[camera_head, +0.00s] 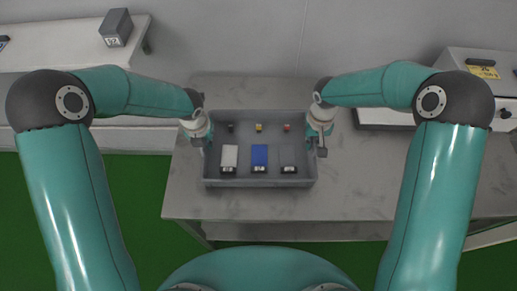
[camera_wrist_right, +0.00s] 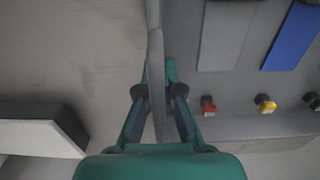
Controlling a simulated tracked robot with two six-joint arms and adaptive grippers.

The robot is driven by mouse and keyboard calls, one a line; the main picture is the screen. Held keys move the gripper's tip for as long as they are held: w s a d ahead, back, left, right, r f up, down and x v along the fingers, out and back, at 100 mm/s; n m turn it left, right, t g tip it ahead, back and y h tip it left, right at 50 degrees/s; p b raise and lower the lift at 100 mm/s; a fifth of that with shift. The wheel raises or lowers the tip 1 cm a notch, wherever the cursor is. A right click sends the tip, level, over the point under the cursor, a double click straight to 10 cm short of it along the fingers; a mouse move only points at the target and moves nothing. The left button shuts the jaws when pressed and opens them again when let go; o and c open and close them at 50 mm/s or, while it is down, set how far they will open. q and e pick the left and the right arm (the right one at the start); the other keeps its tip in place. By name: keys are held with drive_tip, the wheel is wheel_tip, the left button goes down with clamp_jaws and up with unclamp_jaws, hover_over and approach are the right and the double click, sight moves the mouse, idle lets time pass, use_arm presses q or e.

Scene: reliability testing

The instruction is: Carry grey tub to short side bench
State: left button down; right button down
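The grey tub (camera_head: 208,172) is an open rectangular box over the middle of the grey table. It holds a white block, a blue block, a dark grey block and several small buttons. I cannot tell whether it touches the table. My left gripper (camera_head: 205,143) is at the tub's left wall; its fingertips are too small to judge. My right gripper (camera_head: 320,147) is at the right wall. In the right wrist view its fingers (camera_wrist_right: 160,98) close in on both sides of the thin tub wall (camera_wrist_right: 155,55). I cannot tell which surface is the short side bench.
A pale bench (camera_head: 65,48) stands at the back left with a labelled grey box (camera_head: 116,27) on it. A pale unit (camera_head: 480,62) with a yellow label stands at the right. The grey table (camera_head: 365,180) is clear to the right of the tub. The floor is green.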

use_arm(q)
drive_tip(key=shift+r, duration=0.15)
use_arm(e)
drive_tip(key=shift+r, duration=0.2)
